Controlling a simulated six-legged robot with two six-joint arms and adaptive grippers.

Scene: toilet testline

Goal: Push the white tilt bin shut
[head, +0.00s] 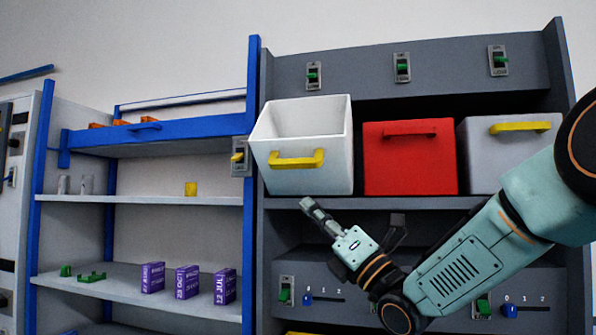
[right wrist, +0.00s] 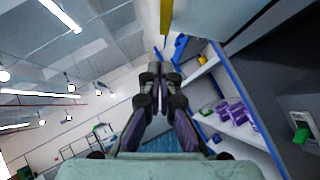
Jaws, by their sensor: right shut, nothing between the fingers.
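The white tilt bin (head: 302,160) is tipped open at the left end of the upper shelf of the grey rack. Its top leans forward, its empty inside shows, and a yellow handle (head: 297,161) is on its front. My right gripper (head: 309,204) is shut and empty, its tips just below the bin's lower front in the head view; I cannot tell whether they touch it. In the right wrist view the shut fingers (right wrist: 158,78) point up the picture, with a yellow bar, probably the handle (right wrist: 166,16), beyond them. My left gripper is not in view.
A red bin (head: 410,163) and a grey bin (head: 510,153) stand upright to the right. Switches (head: 402,68) line the panel above. A blue-framed shelf (head: 150,200) with purple boxes (head: 187,282) stands to the left.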

